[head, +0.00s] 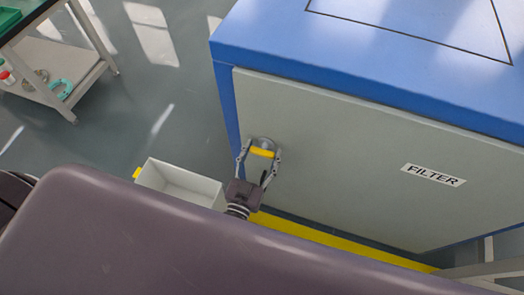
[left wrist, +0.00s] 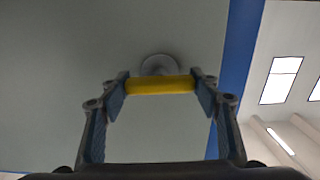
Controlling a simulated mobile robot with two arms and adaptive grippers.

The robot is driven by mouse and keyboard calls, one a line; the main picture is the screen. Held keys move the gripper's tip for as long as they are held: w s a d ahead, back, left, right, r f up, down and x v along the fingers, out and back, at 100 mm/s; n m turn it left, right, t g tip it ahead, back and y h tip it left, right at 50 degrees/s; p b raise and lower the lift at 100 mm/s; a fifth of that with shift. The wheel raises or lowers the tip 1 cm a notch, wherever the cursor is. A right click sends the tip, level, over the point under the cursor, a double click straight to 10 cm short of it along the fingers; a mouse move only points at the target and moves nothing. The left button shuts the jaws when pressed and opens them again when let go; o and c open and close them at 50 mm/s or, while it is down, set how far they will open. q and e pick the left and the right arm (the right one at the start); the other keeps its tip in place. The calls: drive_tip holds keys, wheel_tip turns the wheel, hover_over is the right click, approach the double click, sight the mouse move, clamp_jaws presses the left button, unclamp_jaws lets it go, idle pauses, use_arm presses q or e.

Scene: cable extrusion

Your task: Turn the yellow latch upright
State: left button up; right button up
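The yellow latch (head: 262,153) is a short bar on a round grey knob (head: 264,143), low at the left end of the grey filter door (head: 330,170). The bar lies crosswise, close to horizontal in the head view. My left gripper (head: 261,155) reaches it from the front, one finger at each end of the bar. In the left wrist view the latch (left wrist: 160,85) spans the space between the fingertips, and both pads look to meet its ends. My right gripper is not in view.
A blue cabinet (head: 370,38) carries the door, marked with a FILTER label (head: 433,175). An open white bin (head: 180,183) stands on the floor left of my left gripper. A table with a lower shelf (head: 45,95) stands at the upper left. Grey floor between is clear.

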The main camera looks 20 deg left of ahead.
use_arm(q)
drive_tip(key=c, duration=0.3)
drive_tip(key=n+b, duration=0.1)
drive_tip(key=n, duration=0.3)
drive_tip(key=shift+n, duration=0.4)
drive_tip(key=n, duration=0.3)
drive_tip(key=shift+a+n+b, duration=0.1)
drive_tip(key=shift+n+b, duration=0.2)
drive_tip(key=shift+b, duration=0.1)
drive_tip(key=n+b, duration=0.1)
drive_tip(key=n, duration=0.4)
drive_tip(key=shift+f+b, duration=0.1)
drive_tip(key=shift+b, duration=0.3)
drive_tip(key=shift+n+b, duration=0.7)
drive_tip(key=shift+n, duration=1.6)
drive_tip(key=o, duration=1.1)
drive_tip(key=shift+o, duration=0.2)
